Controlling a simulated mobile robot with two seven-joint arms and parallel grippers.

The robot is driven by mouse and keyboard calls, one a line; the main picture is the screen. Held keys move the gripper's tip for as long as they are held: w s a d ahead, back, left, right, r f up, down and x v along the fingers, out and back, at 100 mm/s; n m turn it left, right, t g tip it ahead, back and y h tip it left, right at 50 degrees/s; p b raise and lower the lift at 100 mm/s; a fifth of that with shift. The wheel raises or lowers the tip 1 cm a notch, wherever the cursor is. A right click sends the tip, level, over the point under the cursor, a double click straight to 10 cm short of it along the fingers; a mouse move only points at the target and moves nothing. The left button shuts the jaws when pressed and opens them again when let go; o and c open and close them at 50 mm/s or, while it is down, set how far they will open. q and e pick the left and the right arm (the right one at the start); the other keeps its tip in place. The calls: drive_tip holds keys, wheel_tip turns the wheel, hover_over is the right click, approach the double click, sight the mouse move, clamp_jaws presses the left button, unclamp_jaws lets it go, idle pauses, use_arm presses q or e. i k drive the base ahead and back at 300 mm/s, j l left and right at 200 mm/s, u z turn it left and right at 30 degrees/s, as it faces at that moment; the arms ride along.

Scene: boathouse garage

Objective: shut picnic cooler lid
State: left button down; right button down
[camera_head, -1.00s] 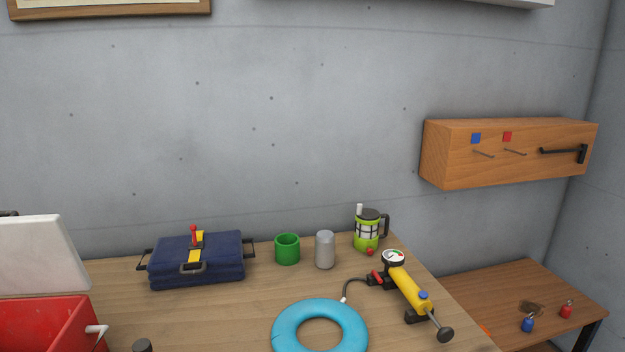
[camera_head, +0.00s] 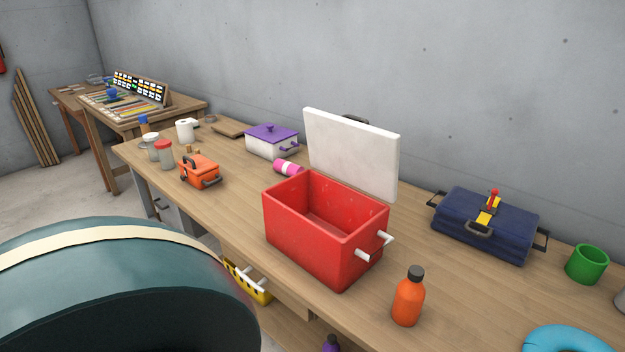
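The red picnic cooler (camera_head: 312,248) stands on the wooden workbench in the middle of the head view. Its white lid (camera_head: 351,152) stands up, open, at the cooler's back edge. The inside of the cooler shows and looks empty. A white handle sticks out from its right end. Neither of my grippers is in view.
An orange bottle (camera_head: 408,298) stands close to the cooler's front right. A navy case (camera_head: 486,226) and green mug (camera_head: 587,263) are to the right. A purple-lidded box (camera_head: 271,142), pink cup (camera_head: 287,168) and orange toolbox (camera_head: 199,171) are to the left. A large dark-teal rounded form (camera_head: 120,290) fills the lower left.

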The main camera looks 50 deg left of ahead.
sight(361, 154)
drive_tip(key=u, duration=1.45)
